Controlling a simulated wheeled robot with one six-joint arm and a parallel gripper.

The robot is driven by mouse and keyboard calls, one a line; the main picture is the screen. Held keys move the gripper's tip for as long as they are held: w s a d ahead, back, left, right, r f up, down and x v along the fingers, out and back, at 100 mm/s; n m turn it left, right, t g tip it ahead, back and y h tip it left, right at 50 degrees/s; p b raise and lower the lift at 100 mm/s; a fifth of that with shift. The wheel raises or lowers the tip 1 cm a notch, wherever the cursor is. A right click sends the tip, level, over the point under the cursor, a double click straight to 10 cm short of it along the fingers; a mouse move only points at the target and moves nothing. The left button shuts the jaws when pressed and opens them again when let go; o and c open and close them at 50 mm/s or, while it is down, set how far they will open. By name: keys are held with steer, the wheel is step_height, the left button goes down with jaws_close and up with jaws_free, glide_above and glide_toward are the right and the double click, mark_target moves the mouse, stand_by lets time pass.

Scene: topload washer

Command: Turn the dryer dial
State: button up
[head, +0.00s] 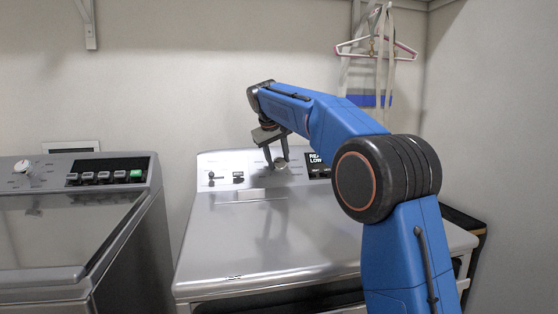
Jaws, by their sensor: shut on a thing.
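The dryer (235,235) is the silver machine in the middle of the head view, with a sloped control panel at its back. The dryer dial (281,163) is a small round silver knob on that panel, left of a dark display. My gripper (278,163) reaches down to the panel from above, its two grey fingers on either side of the dial. The fingers are shut on the dial. The fingertips partly cover the dial, so its pointer mark cannot be made out.
A washer (70,230) with its own white dial (22,166) and several buttons stands at the left. A dark display (318,166) sits right of the dryer dial. Hangers (376,48) hang on the back wall. The dryer's top is clear.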

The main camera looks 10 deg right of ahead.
steer(key=n, duration=0.1)
steer(key=n+t+h, duration=0.1)
steer(key=n, duration=0.1)
steer(key=shift+s+a+f+n+h, duration=0.15)
steer(key=shift+a+n+h, duration=0.1)
steer(key=shift+n+h, duration=0.15)
steer(key=shift+s+f+n+t+h, duration=0.15)
steer(key=shift+n+t+h, duration=0.35)
steer(key=shift+n, duration=0.65)
steer(key=shift+f+n+t+h, duration=0.1)
steer(key=shift+n+t+h, duration=0.2)
steer(key=shift+n+t, duration=0.65)
steer(key=shift+a+n, duration=0.1)
steer(key=shift+n, duration=0.2)
steer(key=o, duration=1.1)
steer(key=shift+c, duration=0.2)
steer(key=v, duration=1.7)
steer(key=shift+r, duration=0.25)
